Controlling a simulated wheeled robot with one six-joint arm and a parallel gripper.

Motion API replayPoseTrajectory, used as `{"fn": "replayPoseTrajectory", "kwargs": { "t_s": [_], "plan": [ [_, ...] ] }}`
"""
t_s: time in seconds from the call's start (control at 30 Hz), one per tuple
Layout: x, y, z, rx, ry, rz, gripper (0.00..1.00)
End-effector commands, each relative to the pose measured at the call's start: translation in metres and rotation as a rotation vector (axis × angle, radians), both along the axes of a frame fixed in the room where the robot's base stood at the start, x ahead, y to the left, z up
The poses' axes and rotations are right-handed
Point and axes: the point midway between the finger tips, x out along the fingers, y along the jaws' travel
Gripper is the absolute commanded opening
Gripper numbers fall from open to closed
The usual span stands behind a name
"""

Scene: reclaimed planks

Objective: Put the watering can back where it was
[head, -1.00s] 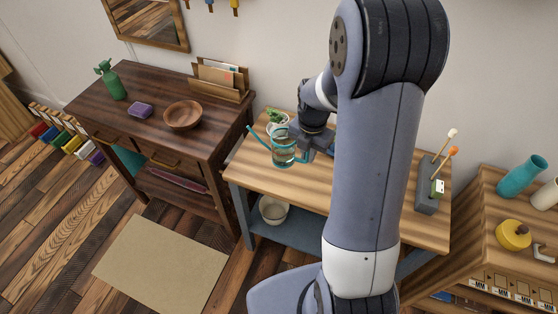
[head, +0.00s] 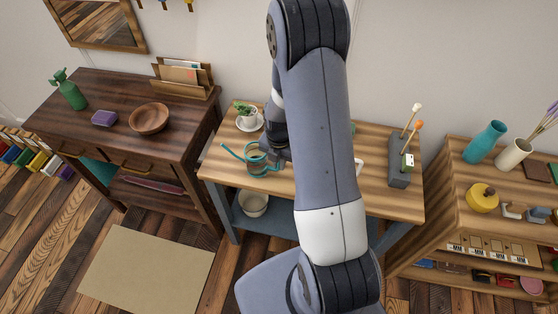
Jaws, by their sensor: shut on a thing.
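My arm hides part of the gripper and the table's middle. I cannot tell whether the can touches the tabletop or hangs just above it.
A potted plant on a white saucer (head: 248,120) stands just behind the can. A grey holder (head: 400,172) with sticks is at the table's right. A dark desk (head: 105,140) with a wooden bowl (head: 149,118) is at left, a shelf (head: 455,222) at right.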

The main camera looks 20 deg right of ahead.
Motion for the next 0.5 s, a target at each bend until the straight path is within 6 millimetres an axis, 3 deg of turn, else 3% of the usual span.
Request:
{"fn": "replayPoseTrajectory", "kwargs": {
  "t_s": [0.3,0.33,0.5],
  "plan": [
    [0.0006,-0.0001,-0.0035,0.0,-0.001,0.0,0.0],
    [0.0004,-0.0001,-0.0035,0.0,-0.001,0.0,0.12],
    [0.0003,0.0,-0.0023,0.0,-0.001,0.0,0.26]
  ]
}}
